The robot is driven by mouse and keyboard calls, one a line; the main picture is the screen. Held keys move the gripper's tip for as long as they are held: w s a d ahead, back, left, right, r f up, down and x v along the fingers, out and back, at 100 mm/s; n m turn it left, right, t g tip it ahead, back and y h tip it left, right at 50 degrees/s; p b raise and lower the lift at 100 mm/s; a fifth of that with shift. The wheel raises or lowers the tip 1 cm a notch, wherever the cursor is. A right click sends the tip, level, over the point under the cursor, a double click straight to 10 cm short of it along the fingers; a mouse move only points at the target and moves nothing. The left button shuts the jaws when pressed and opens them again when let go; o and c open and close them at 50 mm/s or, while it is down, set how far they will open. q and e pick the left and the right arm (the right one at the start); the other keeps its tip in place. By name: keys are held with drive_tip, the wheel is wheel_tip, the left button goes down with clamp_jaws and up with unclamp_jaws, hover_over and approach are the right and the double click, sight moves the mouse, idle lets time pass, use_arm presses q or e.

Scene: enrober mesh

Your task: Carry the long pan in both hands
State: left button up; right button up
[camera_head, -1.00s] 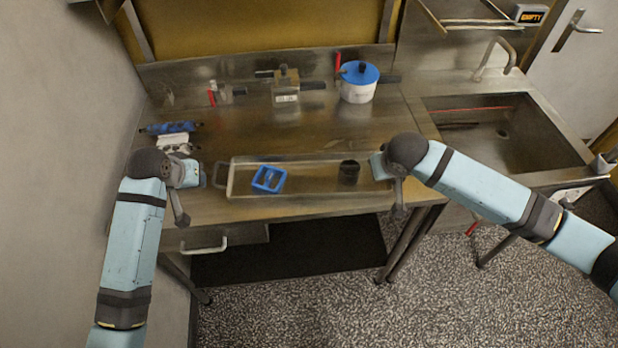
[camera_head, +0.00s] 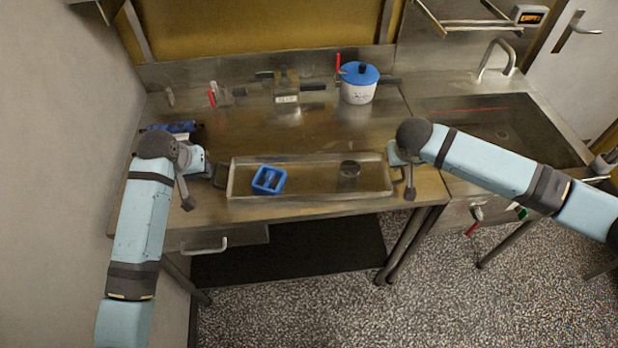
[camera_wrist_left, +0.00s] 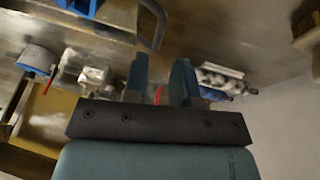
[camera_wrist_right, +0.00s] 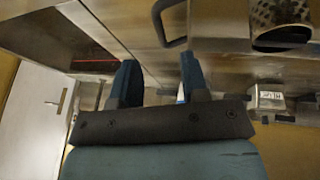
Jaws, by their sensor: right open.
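The long pan (camera_head: 300,193) is a shallow metal tray lying lengthwise near the front edge of the worktop. A blue square frame (camera_head: 269,180) and a dark round mesh piece (camera_head: 349,169) sit in it. My left gripper (camera_head: 208,165) is at the pan's left end. In the left wrist view its fingers (camera_wrist_left: 160,70) are apart and empty, with the dark loop handle (camera_wrist_left: 153,25) just beyond the tips. My right gripper (camera_head: 393,157) is at the right end. In the right wrist view its fingers (camera_wrist_right: 157,75) are apart, with the other handle (camera_wrist_right: 168,25) beyond them.
A white pot with a blue lid (camera_head: 359,83) stands at the back of the worktop (camera_head: 230,125). A metal block (camera_head: 287,88) stands left of it. A blue item (camera_head: 172,127) lies at the left, partly behind my arm. The sink (camera_head: 500,125) is at right.

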sight(214, 178)
use_arm(q)
drive_tip(key=x, duration=0.9)
use_arm(e)
drive_tip(key=x, duration=0.9)
drive_tip(key=shift+w, duration=0.1)
use_arm(q)
drive_tip(key=c, duration=0.3)
use_arm(e)
drive_tip(key=c, duration=0.3)
use_arm(q)
clamp_jaws()
use_arm(e)
clamp_jaws()
drive_tip(key=shift+d+r, duration=0.1)
